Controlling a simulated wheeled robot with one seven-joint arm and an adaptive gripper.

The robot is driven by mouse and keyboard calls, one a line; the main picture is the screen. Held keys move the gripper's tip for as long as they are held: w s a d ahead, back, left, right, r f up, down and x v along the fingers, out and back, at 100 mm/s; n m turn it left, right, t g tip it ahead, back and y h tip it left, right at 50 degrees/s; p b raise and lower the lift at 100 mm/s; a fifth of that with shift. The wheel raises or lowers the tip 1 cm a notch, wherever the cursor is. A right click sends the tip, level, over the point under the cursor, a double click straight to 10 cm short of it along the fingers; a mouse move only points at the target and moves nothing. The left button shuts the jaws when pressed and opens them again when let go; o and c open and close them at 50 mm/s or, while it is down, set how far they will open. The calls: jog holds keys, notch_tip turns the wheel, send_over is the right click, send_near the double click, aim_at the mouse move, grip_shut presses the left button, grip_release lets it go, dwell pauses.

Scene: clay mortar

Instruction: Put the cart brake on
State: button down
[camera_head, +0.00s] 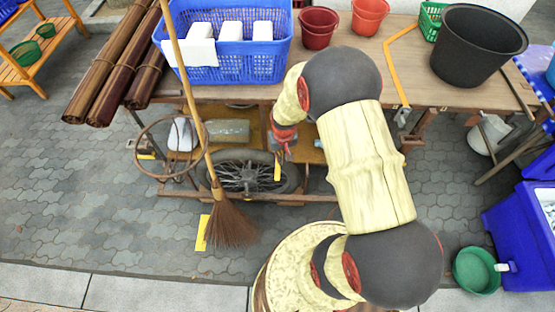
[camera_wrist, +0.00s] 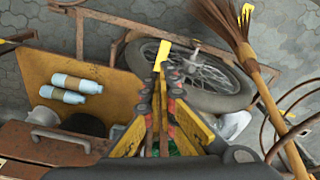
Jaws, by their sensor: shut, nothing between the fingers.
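The wooden cart (camera_head: 330,88) stands on the paving with a spoked wheel (camera_head: 240,177) under its top. A yellow flat piece (camera_head: 277,168), possibly the brake lever's end, is in front of the wheel; it also shows in the wrist view (camera_wrist: 162,52). My gripper (camera_head: 283,152) is under the front edge of the cart top, close above the yellow piece. In the wrist view my gripper's fingertips (camera_wrist: 163,75) are together and empty, and look close to the yellow piece. I cannot tell whether they touch it. The brake's mechanism is not clearly visible.
A straw broom (camera_head: 230,222) leans on the cart left of the wheel, beside a thin hoop (camera_head: 138,143). Two pale bottles (camera_wrist: 76,88) lie on the lower shelf. A blue basket (camera_head: 235,62) and a black bucket (camera_head: 478,42) stand on top.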

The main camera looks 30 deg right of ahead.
jog(key=shift+s+r, duration=0.15)
jog(key=shift+r, duration=1.4)
